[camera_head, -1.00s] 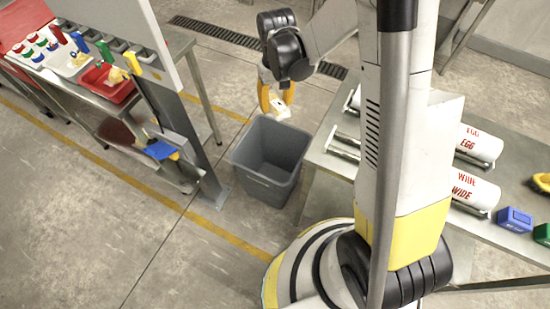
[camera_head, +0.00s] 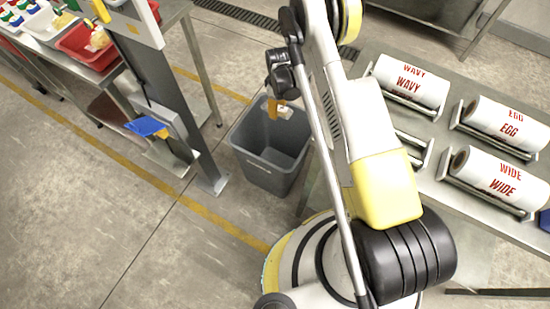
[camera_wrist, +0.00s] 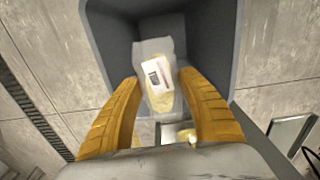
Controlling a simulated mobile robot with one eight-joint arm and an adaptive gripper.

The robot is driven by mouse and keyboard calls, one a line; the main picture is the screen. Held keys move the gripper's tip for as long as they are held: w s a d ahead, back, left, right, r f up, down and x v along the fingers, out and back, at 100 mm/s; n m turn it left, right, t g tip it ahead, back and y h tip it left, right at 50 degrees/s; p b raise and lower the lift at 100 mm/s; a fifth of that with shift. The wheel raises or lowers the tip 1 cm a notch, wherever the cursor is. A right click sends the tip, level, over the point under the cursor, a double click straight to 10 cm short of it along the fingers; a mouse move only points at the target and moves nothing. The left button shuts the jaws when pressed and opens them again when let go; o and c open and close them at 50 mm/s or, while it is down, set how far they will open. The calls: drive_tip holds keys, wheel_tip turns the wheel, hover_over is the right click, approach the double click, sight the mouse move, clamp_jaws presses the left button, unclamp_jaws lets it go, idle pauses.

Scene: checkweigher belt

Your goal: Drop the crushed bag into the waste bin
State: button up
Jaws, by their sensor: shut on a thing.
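The crushed bag (camera_wrist: 157,85) is clear with a white label and yellowish contents. It is held between the two orange fingers of my gripper (camera_wrist: 160,100) in the wrist view. The bag also shows small and pale in the head view (camera_head: 286,112), beside my gripper (camera_head: 276,106). The grey waste bin (camera_head: 250,165) stands on the floor, open at the top and empty as far as I can see. My gripper and the bag are over the far part of its opening. In the wrist view the bin's rim and walls (camera_wrist: 107,50) surround the bag.
A metal table (camera_head: 455,85) with rolls marked WAVY, EGG and WIDE stands right of the bin. On the left are a grey post (camera_head: 160,80), a blue-headed tool (camera_head: 147,126) and a red tray (camera_head: 88,50).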

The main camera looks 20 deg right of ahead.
wheel_tip(320, 180, down, 6)
drive_tip(key=b, duration=0.2)
drive_tip(key=o, duration=1.4)
drive_tip(key=shift+c, duration=0.2)
wheel_tip(320, 180, up, 12)
drive_tip(key=shift+f, duration=0.1)
